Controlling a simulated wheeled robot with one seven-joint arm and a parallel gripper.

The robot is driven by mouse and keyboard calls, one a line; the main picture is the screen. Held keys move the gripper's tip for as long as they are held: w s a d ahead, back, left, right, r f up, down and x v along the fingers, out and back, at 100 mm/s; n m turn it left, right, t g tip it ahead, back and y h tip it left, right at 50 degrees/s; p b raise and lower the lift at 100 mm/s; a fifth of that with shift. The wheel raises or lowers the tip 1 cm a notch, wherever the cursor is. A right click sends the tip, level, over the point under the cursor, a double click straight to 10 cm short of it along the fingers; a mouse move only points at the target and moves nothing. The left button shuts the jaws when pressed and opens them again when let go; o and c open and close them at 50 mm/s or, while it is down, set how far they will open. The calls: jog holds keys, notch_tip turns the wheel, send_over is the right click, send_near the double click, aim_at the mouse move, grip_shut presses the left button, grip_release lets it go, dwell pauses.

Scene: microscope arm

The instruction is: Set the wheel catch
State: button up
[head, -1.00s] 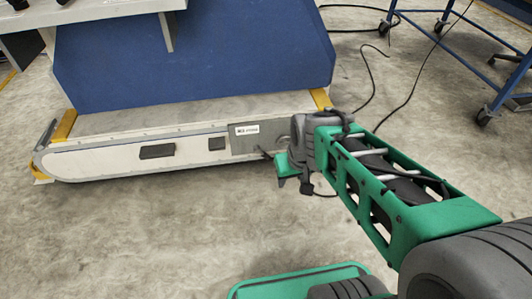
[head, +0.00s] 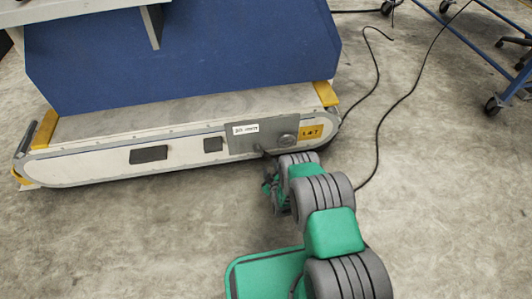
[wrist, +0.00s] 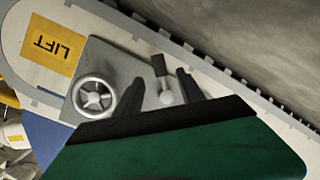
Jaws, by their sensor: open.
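A grey panel (head: 242,146) is set in the side of the low white base. It carries a round spoked handwheel (head: 288,138), which also shows in the wrist view (wrist: 93,97). Beside the wheel in the wrist view is a small lever with a dark handle (wrist: 159,65) and a round silver hub (wrist: 166,97); I take it to be the catch. My gripper (wrist: 160,88) is open. Its two dark fingers stand on either side of the lever, with no visible grip on it. In the head view the lever is not clear and my gripper is mostly hidden by my arm.
A yellow LIFT label (head: 312,131) is right of the wheel. The white base (head: 95,165) has two dark pads and yellow corner pieces, with a blue body (head: 180,60) above. Black cables lie on the floor at right, near a blue wheeled frame (head: 490,60). The front floor is clear.

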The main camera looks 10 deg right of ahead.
aim_at(267, 157)
jog(key=b+x, duration=0.4)
jog(key=x, duration=0.2)
jog(key=shift+w+d+f, duration=0.1)
jog(key=shift+w+f, duration=0.2)
jog(key=shift+w, duration=0.05)
jog(key=shift+w+r, duration=0.1)
jog(key=shift+w, duration=0.3)
grip_shut()
dwell(0.7)
